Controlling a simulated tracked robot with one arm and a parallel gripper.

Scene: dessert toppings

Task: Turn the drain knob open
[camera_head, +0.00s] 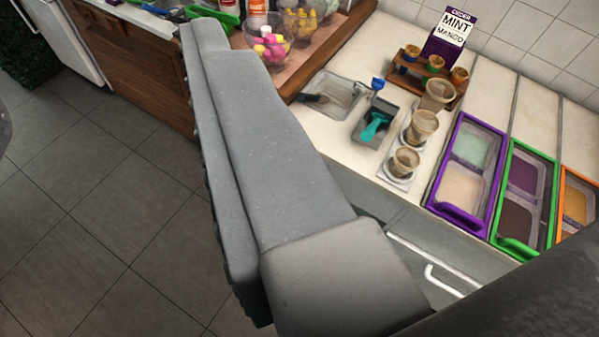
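A small blue knob (377,83) stands at the right rim of a sunken metal basin (345,90) in the white counter. It is small in view, and I cannot tell which way it is turned or whether it is the drain knob. A large grey part of my own arm or gripper crosses the middle of the view, left of and below the basin. No separate fingertips can be made out, so their opening does not show. Nothing of mine appears to touch the knob.
A metal well (366,136) with a teal-handled scoop (374,126) sits just below the knob. Several cups stand to its right, with a wooden cup rack (428,72) behind. Framed tubs, including a purple one (437,190), line the right. Tiled floor (110,210) is clear at left.

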